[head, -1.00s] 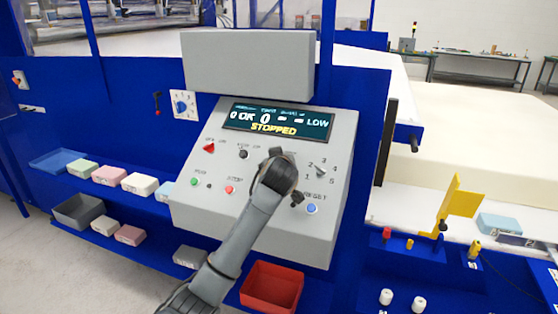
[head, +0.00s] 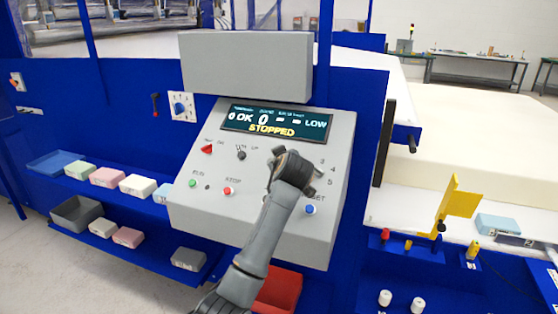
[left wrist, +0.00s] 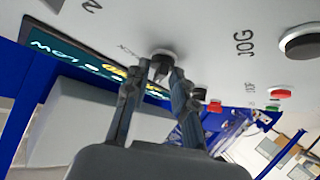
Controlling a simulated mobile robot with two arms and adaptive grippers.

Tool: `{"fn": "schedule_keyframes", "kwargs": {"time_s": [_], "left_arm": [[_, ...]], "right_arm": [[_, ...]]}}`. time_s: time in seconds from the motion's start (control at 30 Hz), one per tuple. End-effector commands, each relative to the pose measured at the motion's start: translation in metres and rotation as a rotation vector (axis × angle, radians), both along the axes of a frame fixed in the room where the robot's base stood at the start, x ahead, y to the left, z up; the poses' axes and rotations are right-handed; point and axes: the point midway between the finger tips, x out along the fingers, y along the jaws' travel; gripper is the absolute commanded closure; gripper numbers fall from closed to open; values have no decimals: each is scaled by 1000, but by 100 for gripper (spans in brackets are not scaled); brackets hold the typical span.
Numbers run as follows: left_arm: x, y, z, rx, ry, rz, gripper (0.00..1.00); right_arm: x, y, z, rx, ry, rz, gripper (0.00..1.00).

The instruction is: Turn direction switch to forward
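The grey control panel (head: 200,212) faces me with its lit screen (head: 276,121) reading STOPPED. My left gripper (head: 288,172) is at the middle of the panel, right of centre, and hides the control behind it. In the left wrist view my left gripper (left wrist: 162,68) has its two fingers apart, with a small dark knob (left wrist: 162,54) at and between the tips. This knob seems to be the direction switch; its label is partly hidden, and I cannot tell whether the fingers touch it. My right gripper is in neither view.
A red switch (head: 207,149), another black knob (head: 241,155), green (head: 193,183) and red (head: 229,191) buttons and a blue reset button (head: 310,209) surround my gripper. A numbered dial is partly hidden. A red bin (head: 283,287) sits below the panel.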

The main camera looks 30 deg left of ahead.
Motion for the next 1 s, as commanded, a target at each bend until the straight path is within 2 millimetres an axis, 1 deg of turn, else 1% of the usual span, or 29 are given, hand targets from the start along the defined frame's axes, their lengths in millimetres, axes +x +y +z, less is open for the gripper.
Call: {"fn": "schedule_keyframes", "kwargs": {"time_s": [0.33,0.47,0.57,0.8,1.0], "left_arm": [[0,0,0,0,0,-1,68],[-6,-7,4,0,-3,-2,68],[-17,-17,10,-1,-3,-4,68],[-54,-50,28,-2,-2,-5,68],[-75,-68,39,-1,0,-2,68]], "right_arm": [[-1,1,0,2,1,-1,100],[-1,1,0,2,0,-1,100],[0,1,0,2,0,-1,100],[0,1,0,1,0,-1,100],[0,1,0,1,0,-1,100]]}}
